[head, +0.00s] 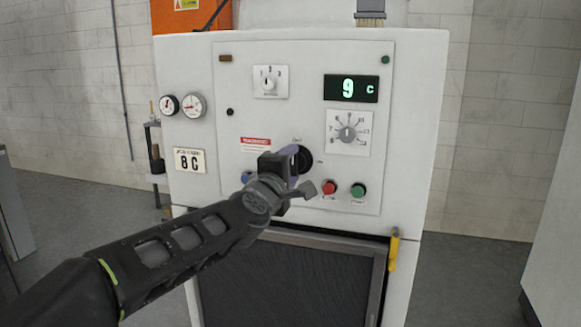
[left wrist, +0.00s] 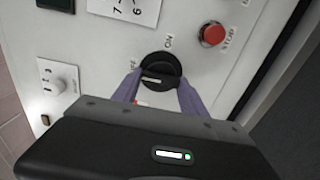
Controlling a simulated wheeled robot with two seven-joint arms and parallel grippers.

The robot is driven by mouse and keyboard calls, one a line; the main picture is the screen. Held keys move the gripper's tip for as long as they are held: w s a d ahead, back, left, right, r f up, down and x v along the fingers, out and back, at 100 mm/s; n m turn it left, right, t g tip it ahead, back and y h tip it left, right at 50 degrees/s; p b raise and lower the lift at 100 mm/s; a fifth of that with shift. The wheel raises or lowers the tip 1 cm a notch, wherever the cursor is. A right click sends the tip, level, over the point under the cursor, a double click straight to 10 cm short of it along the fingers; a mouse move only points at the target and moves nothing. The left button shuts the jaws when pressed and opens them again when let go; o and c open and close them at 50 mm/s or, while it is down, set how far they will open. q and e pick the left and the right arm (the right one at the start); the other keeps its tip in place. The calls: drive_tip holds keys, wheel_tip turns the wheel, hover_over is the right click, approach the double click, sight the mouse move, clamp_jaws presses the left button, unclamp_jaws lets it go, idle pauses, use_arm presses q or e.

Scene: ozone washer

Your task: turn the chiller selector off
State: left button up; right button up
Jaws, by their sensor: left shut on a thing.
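The chiller selector is a round black knob (head: 305,157) on the white control panel. It also shows in the left wrist view (left wrist: 160,67), with an ON label beside it and another label, partly hidden, to its left. A pale mark shows on the knob, but I cannot tell for sure which label it points to. My left gripper (head: 293,163) is at the knob, and in the left wrist view its two purple fingers (left wrist: 155,90) are shut on the knob from both sides. The gripper hides part of the knob in the head view. My right gripper is not in view.
A red button (head: 329,187) and a green button (head: 358,190) sit low to the right of the knob. A numbered dial (head: 347,132) and a display (head: 351,88) reading 9 C are above right. A dark grille (head: 285,285) lies below.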

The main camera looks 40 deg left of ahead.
use_arm(q)
drive_tip(key=o, duration=1.4)
drive_tip(key=shift+c, duration=0.2)
drive_tip(key=shift+s, duration=0.1)
drive_tip(key=p+v, duration=0.1)
drive_tip(key=v, duration=0.6)
drive_tip(key=shift+s+d, duration=0.15)
drive_tip(key=shift+s, duration=0.15)
